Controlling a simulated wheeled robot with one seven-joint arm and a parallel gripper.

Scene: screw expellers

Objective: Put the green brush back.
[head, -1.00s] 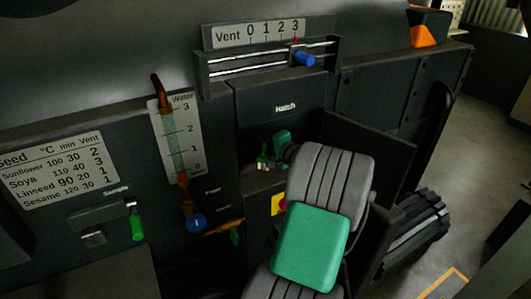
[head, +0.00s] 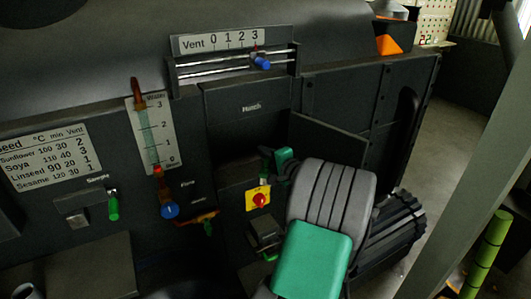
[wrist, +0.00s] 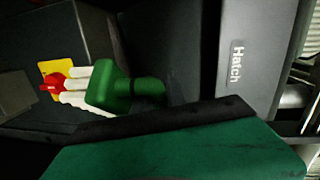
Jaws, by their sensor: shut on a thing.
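The green brush (wrist: 112,88) has a rounded green head, pale bristle tufts and a short green handle. In the wrist view it lies in front of a yellow plate (wrist: 50,68) with a red knob (wrist: 53,84), its bristles pointing left. My gripper (wrist: 172,90) is shut on the handle end; its fingers are dark and hard to make out. In the head view my gripper (head: 281,160) is at the hatch opening (head: 235,135), left of the open hatch flap (head: 328,140). The brush (head: 265,168) shows there only as a small piece. My arm hides part of the machine below.
The yellow plate (head: 259,198) is on the machine front below the hatch. A water gauge (head: 150,130) with a blue knob (head: 169,210) and a green sample handle (head: 113,205) are to the left. The vent slider (head: 262,62) is above. A grey post (head: 470,140) stands at right.

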